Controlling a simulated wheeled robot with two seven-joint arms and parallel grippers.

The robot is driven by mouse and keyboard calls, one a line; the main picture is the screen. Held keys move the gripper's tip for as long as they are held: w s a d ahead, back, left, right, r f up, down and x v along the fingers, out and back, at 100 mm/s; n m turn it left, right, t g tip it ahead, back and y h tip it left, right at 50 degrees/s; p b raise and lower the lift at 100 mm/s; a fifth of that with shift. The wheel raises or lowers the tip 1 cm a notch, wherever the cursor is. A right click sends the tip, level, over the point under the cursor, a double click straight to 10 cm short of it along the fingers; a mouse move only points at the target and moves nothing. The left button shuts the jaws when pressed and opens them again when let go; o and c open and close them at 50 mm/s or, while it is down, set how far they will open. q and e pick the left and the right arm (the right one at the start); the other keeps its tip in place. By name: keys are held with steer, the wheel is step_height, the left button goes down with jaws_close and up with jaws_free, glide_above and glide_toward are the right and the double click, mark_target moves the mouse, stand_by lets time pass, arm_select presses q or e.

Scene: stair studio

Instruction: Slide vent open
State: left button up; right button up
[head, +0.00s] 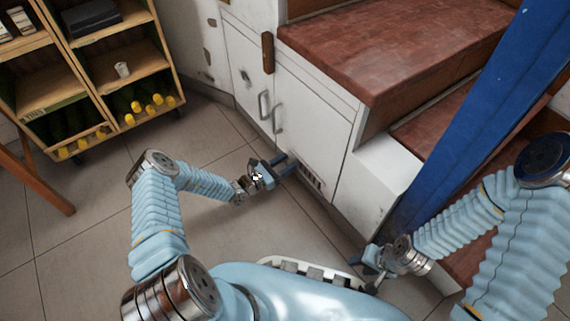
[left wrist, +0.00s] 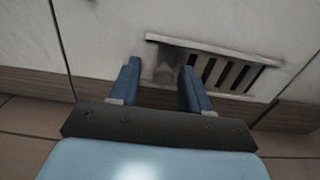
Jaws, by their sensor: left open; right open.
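The vent (left wrist: 225,70) is a slotted grille in a pale frame, low on the white cabinet front, with dark slots on its right side. In the head view the vent (head: 311,178) shows as a small dark row of slots. My right gripper (head: 372,270) is open, low by the staircase, away from the vent.
White cabinet doors (head: 302,124) with metal handles stand under reddish-brown steps (head: 390,45). A blue panel (head: 480,110) slants down at the right. A wooden shelf (head: 108,60) with bottles stands at the left.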

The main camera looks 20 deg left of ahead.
arm_select(q)
steer(key=p+v, duration=0.2)
steer(key=v, duration=1.1)
steer(key=shift+s+a, duration=0.25)
steer(key=s+d+m+g+y, duration=0.1)
steer(key=s+d+m+g, duration=1.4)
steer(key=s+g, duration=0.1)
step_height(320, 180, up, 17)
steer(key=s+m+t+y+p, duration=0.2)
steer(key=m+y+p, duration=0.3)
steer(key=m+p, duration=0.6)
steer(key=p, duration=0.2)
steer(key=shift+s+d+r+m+t+y+p, duration=0.25)
steer(key=shift+s+m+t+y+p, duration=0.05)
steer(key=shift+y, duration=0.1)
